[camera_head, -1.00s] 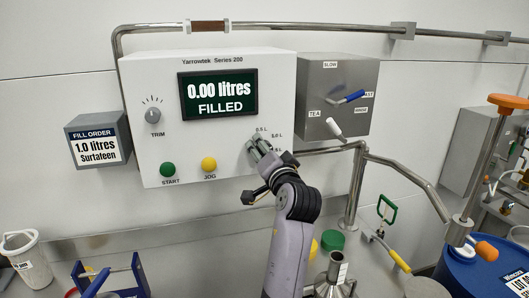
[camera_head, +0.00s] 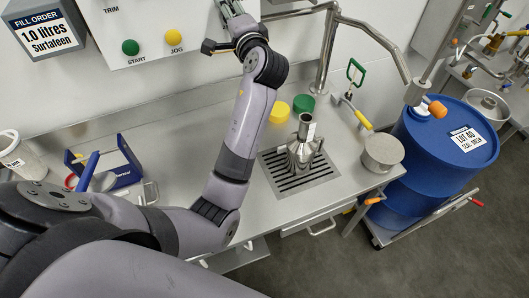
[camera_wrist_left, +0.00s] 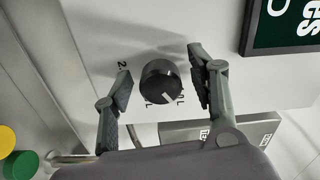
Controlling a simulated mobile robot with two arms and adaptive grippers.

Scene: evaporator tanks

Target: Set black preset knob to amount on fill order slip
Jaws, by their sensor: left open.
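The fill order slip (camera_head: 45,35) on a grey box at top left of the head view reads 1.0 litres Surfateen. The black preset knob (camera_wrist_left: 160,84) shows in the wrist view, with a white pointer line aimed toward the lower right. Printed litre labels around it are partly hidden. My left gripper (camera_wrist_left: 158,78) is open, one finger on each side of the knob, with a gap visible on both sides. In the head view my left gripper (camera_head: 228,14) is at the panel's lower right, cut off by the top edge, hiding the knob. My right gripper is not in view.
The panel has a green START button (camera_head: 130,47) and a yellow JOG button (camera_head: 175,36). Part of the display (camera_wrist_left: 282,25) shows in the wrist view. Below stand a metal funnel-topped vessel (camera_head: 305,150) on a drain grate and a blue drum (camera_head: 445,155).

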